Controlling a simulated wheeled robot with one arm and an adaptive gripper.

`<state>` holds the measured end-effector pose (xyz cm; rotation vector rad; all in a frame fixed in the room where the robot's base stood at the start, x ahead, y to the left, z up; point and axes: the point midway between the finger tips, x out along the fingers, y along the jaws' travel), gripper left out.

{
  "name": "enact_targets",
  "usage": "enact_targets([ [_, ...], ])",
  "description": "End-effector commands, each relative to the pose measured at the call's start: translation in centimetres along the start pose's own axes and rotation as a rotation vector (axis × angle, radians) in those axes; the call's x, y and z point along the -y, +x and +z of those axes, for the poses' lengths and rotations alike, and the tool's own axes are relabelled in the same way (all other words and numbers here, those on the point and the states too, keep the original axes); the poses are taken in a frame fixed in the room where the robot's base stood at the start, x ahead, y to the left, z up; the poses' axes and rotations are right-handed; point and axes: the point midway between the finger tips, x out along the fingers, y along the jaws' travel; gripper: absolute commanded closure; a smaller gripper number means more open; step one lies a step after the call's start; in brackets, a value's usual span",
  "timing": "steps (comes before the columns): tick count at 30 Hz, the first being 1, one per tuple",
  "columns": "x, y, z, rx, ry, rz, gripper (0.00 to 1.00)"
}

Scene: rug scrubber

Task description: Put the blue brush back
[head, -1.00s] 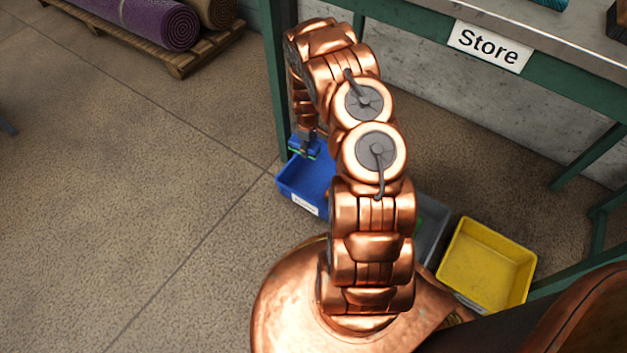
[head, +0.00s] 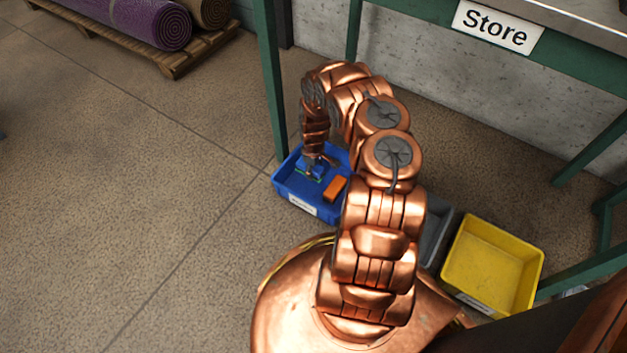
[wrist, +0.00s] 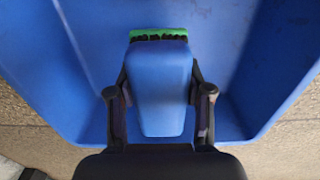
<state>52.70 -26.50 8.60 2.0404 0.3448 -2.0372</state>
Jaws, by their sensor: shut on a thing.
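My gripper (head: 316,165) is shut on the blue brush (wrist: 160,88). In the wrist view the brush's blue body sits between my two fingers, with green and dark bristles along its far end. I hold it over or inside the blue bin (head: 283,184), whose walls surround it in the wrist view (wrist: 240,70). Whether the brush touches the bin floor I cannot tell. In the head view the brush (head: 309,172) is small and partly hidden by my gripper.
An orange block (head: 335,188) lies in the blue bin beside the brush. A grey bin (head: 436,236), partly hidden by my arm, and a yellow bin (head: 492,263) stand to the right. Green bench legs (head: 270,80) rise behind. Open floor lies to the left.

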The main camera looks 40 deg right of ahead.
Motion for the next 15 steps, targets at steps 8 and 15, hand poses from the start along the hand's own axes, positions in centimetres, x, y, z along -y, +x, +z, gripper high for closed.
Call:
enact_targets([
  [8,0.0,2.2,0.0,-0.001,0.000,0.000,1.00],
  [15,-0.1,5.0,-0.1,-0.003,0.001,0.001,1.00],
])
